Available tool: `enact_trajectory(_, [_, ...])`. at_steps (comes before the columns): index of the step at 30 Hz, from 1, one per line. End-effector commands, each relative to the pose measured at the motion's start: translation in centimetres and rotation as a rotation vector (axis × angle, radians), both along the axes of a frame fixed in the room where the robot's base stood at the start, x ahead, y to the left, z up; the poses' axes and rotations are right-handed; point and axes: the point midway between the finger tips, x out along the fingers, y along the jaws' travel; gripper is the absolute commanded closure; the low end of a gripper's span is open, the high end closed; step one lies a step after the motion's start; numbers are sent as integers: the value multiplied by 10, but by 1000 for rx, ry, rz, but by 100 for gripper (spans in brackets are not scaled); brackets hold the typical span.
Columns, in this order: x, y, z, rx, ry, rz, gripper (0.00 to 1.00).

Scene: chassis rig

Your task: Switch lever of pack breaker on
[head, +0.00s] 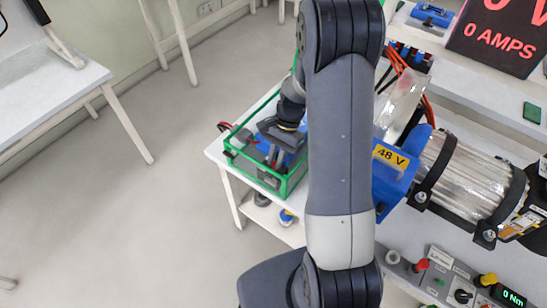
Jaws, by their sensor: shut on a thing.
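My gripper (279,147) reaches down inside a green open-edged frame (236,155) at the left end of the white bench. It is shut, its fingers low among dark and blue parts there. The pack breaker and its lever are not clearly made out; my gripper and wrist cover that spot. The thing between the fingers, likely the lever, is too small and hidden to tell its position. A blue part (262,137) shows beside the fingers, within the frame.
A blue housing labelled 48 V (390,180) and a large metal cylinder (462,178) stand right of my arm. A control panel (455,280) with knobs and terminals sits at the lower right. A black display (500,35) reads 0 AMPS. The floor at left is clear.

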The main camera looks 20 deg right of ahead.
Motion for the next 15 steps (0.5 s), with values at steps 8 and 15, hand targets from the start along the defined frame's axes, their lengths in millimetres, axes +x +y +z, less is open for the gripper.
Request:
enact_trajectory(8, [9, -11, -4, 191, 137, -3, 100])
enact_trajectory(15, [12, -17, -8, 309, 223, 0, 100])
